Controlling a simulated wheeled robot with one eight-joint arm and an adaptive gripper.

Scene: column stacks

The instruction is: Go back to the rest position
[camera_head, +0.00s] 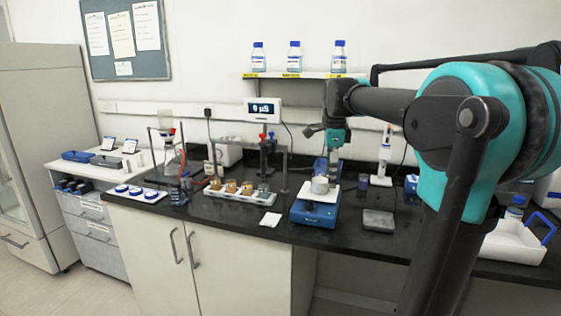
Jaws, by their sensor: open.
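My arm, teal and dark grey, reaches in from the right of the head view. Its wrist hangs down over the black bench (245,215). My gripper (334,172) points downward at the end of it, open. It is just above or behind a pale grey round piece (319,186) on a blue bench device (313,212). The fingertips are small and partly hidden, so I cannot tell whether they touch anything. No object shows clearly between them.
A white rack with several brown-topped vials (246,188) stands left of the blue device. A grey plate (378,220) and a white tray with a blue handle (512,243) lie to the right. Bottles stand on the shelf (300,75) behind my wrist.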

